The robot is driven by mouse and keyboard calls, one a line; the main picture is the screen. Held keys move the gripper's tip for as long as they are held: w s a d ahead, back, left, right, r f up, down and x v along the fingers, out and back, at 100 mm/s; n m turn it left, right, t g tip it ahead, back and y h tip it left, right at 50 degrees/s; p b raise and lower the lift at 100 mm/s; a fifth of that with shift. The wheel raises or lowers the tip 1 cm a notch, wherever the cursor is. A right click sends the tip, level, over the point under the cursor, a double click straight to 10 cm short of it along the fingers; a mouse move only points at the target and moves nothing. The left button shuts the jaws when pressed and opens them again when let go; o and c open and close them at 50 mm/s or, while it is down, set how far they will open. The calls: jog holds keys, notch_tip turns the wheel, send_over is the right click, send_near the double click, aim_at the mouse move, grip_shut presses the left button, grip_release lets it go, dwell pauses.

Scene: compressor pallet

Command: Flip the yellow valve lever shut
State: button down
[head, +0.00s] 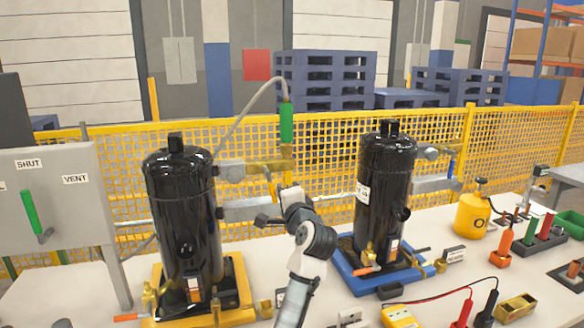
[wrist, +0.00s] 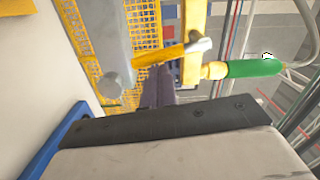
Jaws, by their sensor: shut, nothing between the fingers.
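The yellow valve lever (wrist: 160,55) lies across the upper middle of the wrist view, beside a pale metal valve end and a brass fitting with a green hose grip (wrist: 255,68). In the head view the yellow lever (head: 262,167) shows between the two black compressors, below the upright green hose grip (head: 286,122). My gripper (wrist: 158,76) is shut and empty. Its fingertips are close to the lever's near side; I cannot tell whether they touch it. In the head view my arm hides part of this area and the fingers are hard to make out.
A black compressor (head: 183,230) stands on a yellow base at left, another (head: 382,190) on a blue tray (head: 350,266) at right. A yellow mesh fence (head: 330,150) stands behind. A grey panel (head: 60,205) is at far left. Small tools and cables crowd the table's right.

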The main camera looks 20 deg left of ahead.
jog(key=shift+s+a+f+m, duration=0.2)
jog(key=shift+s+a+m, duration=0.1)
jog(key=shift+m, duration=0.1)
jog(key=shift+a, duration=0.15)
dwell(0.5)
